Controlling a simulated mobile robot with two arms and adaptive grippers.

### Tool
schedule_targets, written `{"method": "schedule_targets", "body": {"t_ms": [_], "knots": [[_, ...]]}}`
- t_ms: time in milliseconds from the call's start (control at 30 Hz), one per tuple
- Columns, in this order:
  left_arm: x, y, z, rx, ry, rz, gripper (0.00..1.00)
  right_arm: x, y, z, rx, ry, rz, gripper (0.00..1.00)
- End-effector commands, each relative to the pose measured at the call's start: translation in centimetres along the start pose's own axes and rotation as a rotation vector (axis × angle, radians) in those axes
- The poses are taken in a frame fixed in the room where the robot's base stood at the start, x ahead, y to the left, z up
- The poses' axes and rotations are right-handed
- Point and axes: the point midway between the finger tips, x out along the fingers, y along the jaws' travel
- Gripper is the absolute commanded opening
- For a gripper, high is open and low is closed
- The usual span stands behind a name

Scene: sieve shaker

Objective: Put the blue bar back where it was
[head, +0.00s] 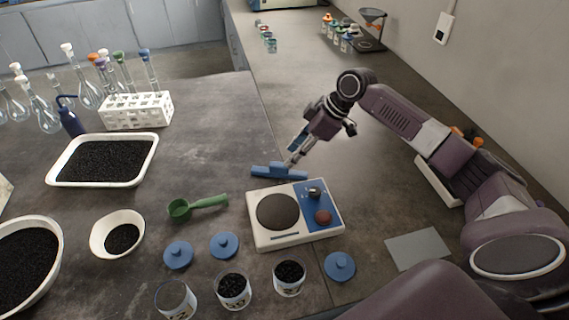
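The blue bar (278,172) is just behind the far edge of the white machine (263,240), lying roughly left to right. It has a raised middle part. My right gripper (291,162) points down and left, with its fingertips at the bar's raised part, and appears shut on it. I cannot tell whether the bar touches the bench. The machine has a dark round plate (278,211) and a blue panel with a black knob and a red button. My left gripper is not in view.
A green scoop (198,206), blue lids (225,245) and jars of black grains (234,290) surround the machine. A white tray (150,170), a white bowl (137,220) and a tube rack (135,110) stand left. A grey square (418,249) lies right. Bench behind the bar is clear.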

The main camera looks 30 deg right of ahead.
Motion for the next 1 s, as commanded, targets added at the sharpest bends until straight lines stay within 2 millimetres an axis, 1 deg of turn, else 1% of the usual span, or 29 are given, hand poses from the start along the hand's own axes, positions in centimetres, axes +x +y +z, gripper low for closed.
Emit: {"method": "schedule_targets", "body": {"t_ms": [33,100,200,300,467,900,1000], "knots": [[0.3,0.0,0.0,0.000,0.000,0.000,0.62,-1.0,0.1,0.1,-0.002,-0.001,0.004,0.36],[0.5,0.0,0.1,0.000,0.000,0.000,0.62,-2.3,0.1,0.1,-0.002,0.000,0.003,0.36],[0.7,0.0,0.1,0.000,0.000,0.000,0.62,-3.7,0.0,0.0,-0.002,0.000,0.002,0.36],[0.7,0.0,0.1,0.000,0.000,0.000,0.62,-4.6,0.0,0.0,-0.001,0.001,0.002,0.36],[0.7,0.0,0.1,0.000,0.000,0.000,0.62,-5.1,0.0,0.0,0.000,-0.001,0.000,0.36],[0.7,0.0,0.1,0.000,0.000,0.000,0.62,-5.1,0.0,-0.1,-0.001,0.000,0.000,0.36],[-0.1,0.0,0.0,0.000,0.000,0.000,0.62,-5.7,0.0,-0.4,-0.001,0.001,0.000,0.36]]}}
